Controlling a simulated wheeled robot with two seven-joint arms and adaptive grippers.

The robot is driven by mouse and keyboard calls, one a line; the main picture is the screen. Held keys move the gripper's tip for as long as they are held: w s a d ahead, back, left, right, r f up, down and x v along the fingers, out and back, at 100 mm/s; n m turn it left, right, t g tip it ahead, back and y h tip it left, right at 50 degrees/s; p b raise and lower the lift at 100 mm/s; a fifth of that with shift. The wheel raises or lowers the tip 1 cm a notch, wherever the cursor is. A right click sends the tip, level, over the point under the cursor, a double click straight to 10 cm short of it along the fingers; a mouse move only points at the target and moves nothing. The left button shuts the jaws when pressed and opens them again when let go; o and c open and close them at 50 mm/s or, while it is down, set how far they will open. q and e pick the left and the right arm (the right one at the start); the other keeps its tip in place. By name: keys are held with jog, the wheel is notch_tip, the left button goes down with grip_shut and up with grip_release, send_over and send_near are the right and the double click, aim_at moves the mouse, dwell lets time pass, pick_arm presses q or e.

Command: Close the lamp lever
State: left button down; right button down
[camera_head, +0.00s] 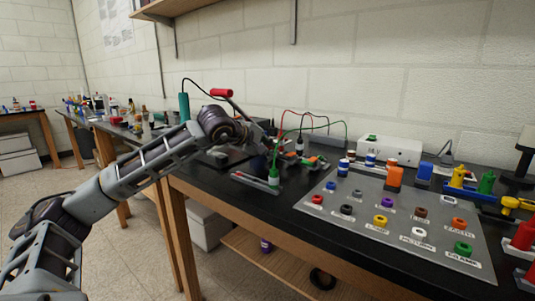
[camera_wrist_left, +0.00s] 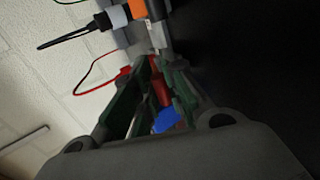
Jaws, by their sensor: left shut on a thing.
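My left gripper (camera_head: 266,145) reaches over the black bench from the left, among small devices with red and green wires. In the left wrist view its dark green fingers (camera_wrist_left: 158,72) are shut around a small red piece (camera_wrist_left: 161,92). A blue piece (camera_wrist_left: 167,120) shows beside it. I cannot tell for sure whether the red piece is the lamp lever's handle. In the head view, the gripper and wrist hide most of what it holds. My right gripper is not in view.
A grey panel (camera_head: 365,238) with several coloured, labelled knobs lies right of the gripper. A green-and-white plug (camera_head: 274,177) stands close to the gripper. A white box (camera_head: 390,150) and a teal cylinder (camera_head: 184,107) are farther back. The wall rises behind the bench.

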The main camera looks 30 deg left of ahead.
pick_arm(q)
jog(key=shift+s+f+t+b, duration=0.1)
jog(key=shift+f+t+b, duration=0.4)
jog(key=shift+f+b, duration=0.25)
jog(key=shift+f+t+b, duration=0.15)
jog(key=shift+t+b, duration=0.45)
jog(key=shift+t, duration=0.1)
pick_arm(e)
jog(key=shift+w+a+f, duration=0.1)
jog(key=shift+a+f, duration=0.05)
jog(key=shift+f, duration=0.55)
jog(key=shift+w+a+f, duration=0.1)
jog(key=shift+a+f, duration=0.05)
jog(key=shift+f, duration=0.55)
pick_arm(q)
jog(key=shift+s+f+t+h, duration=0.1)
jog(key=shift+f+t+h, duration=0.05)
jog(key=shift+t+h, duration=0.2)
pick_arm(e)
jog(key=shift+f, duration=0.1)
pick_arm(q)
jog(key=shift+t, duration=0.25)
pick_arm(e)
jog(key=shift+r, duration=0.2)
pick_arm(q)
jog(key=c, duration=1.6)
grip_release()
jog(key=shift+o, duration=0.7)
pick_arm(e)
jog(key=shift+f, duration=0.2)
